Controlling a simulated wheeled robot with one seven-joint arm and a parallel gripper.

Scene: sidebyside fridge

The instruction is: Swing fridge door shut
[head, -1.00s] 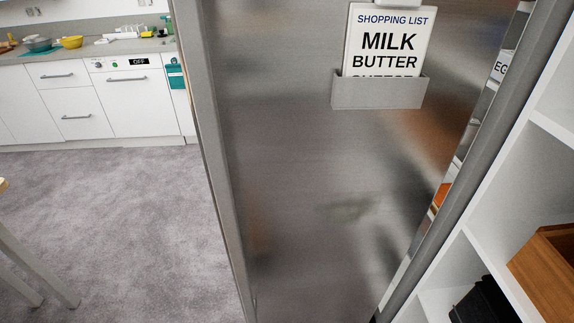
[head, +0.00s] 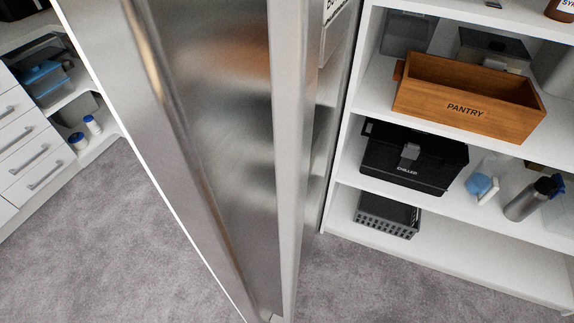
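A tall brushed-steel panel (head: 215,120) of the fridge fills the left middle of the head view, with a blurred brown reflection on it. I cannot tell for sure whether it is a door or a side. A grey vertical edge (head: 288,130) borders it on the right. Right of that edge, another steel face (head: 322,140) is seen at a steep angle, with part of the shopping list sign (head: 336,20) at its top. How far any door stands open cannot be told. My gripper is not in view.
White shelving (head: 350,150) stands right of the fridge, holding a wooden pantry box (head: 430,90), a black chilled box (head: 400,165) and a dark basket (head: 385,215). White drawers (head: 35,145) stand at the far left. Grey carpet (head: 110,250) is clear at lower left.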

